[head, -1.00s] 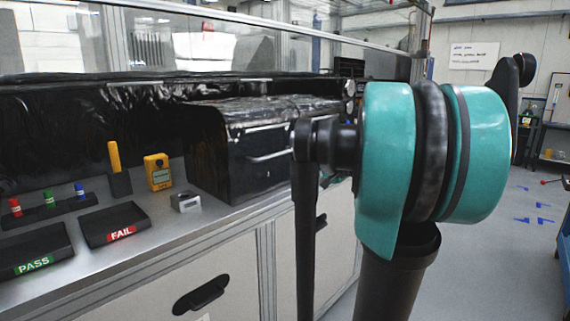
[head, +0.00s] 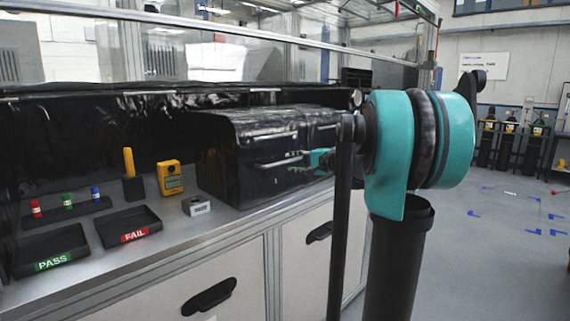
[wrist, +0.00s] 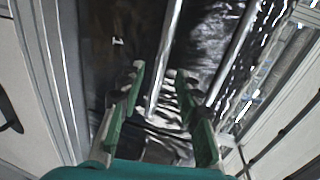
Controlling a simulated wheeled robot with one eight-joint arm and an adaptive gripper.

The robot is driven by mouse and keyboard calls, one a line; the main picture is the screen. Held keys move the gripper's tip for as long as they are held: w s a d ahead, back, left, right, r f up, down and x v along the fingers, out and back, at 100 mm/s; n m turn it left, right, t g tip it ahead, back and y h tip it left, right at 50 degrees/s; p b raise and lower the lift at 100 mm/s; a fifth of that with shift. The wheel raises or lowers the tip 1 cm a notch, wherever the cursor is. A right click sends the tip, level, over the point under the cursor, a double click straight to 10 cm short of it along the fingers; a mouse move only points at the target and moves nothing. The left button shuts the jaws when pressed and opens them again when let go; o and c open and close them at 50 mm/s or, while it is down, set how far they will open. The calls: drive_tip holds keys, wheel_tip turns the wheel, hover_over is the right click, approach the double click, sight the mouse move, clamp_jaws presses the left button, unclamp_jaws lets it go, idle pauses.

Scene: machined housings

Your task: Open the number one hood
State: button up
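A black, glossy-covered hood (head: 232,165) stands on the bench, with silver bar handles on its front. My gripper (head: 318,158) is at the hood's front, beside the right end of the lower handle (head: 280,162). In the wrist view my gripper (wrist: 159,76) is open, with its two green fingers apart. A silver bar (wrist: 163,60) runs between the fingertips, nearer the left one; contact cannot be told. A second silver bar (wrist: 236,50) lies to the right. My arm hides the hood's right side in the head view.
On the bench to the left are a PASS tray (head: 50,250), a FAIL tray (head: 127,226), a yellow meter (head: 170,178) and a small metal block (head: 196,205). Cabinets with dark handles (head: 209,296) are below.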

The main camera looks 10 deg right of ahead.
sight(286, 162)
drive_tip(key=shift+x, duration=2.45)
clamp_jaws()
